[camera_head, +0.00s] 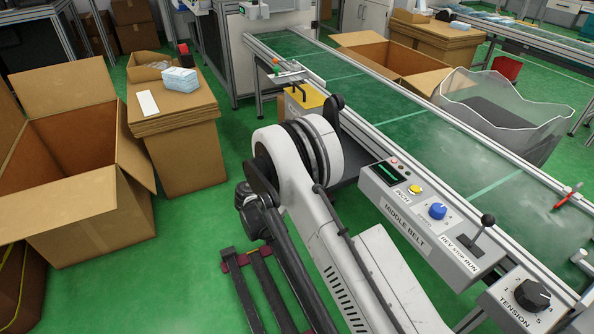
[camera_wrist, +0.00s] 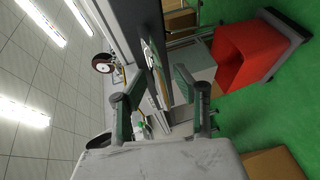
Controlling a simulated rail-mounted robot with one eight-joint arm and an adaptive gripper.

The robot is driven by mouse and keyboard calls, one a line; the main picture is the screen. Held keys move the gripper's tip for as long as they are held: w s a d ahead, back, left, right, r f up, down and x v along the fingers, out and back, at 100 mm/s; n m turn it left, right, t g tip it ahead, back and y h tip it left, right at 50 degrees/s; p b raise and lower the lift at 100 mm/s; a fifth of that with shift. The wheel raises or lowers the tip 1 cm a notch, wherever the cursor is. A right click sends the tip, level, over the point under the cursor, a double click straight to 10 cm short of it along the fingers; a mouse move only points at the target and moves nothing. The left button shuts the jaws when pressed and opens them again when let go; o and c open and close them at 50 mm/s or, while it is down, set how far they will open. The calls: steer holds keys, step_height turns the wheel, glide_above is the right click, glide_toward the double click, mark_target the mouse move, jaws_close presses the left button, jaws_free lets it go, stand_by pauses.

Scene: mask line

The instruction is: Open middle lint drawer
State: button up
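In the head view, a grey control box (camera_head: 425,215) labelled MIDDLE BELT is on the near side of the green conveyor (camera_head: 420,125). A yellow-topped unit (camera_head: 303,101) shows at the conveyor's near side, partly behind my arm; I cannot tell whether it is a lint drawer. No drawer is clearly identifiable in either view. My gripper (camera_wrist: 158,84) shows in the wrist view with its two dark fingers spread apart and nothing visible between them. My gripper is not visible in the head view.
A large open carton (camera_head: 75,165) and a cardboard stack (camera_head: 175,120) stand left on the green floor. A tension dial (camera_head: 532,294) is at lower right. A clear bag-lined container (camera_head: 505,110) is beyond the belt. The wrist view, turned sideways, shows a red bin (camera_wrist: 245,55).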

steer(key=v, duration=1.2)
stand_by(0.4)
steer(key=s+d+r+m+g+y, duration=0.2)
steer(key=s+d+r+g, duration=0.1)
steer(key=d+r, duration=0.8)
steer(key=s+d+r+m+g+y, duration=0.2)
steer(key=s+d+r, duration=0.2)
steer(key=d+r, duration=0.75)
steer(key=s+d+r+m+g+y, duration=0.1)
steer(key=s+d+r, duration=0.1)
steer(key=s+d, duration=0.3)
steer(key=s+d+r+m+y, duration=0.1)
steer(key=s+d+r, duration=0.15)
steer(key=s, duration=0.55)
steer(key=s+d+f+m+y, duration=0.1)
steer(key=s+d+m+y, duration=0.25)
steer(key=s, duration=1.15)
step_height(320, 180, up, 18)
steer(key=p, duration=1.8)
steer(key=shift+s+a, duration=0.2)
steer(key=shift+a, duration=0.05)
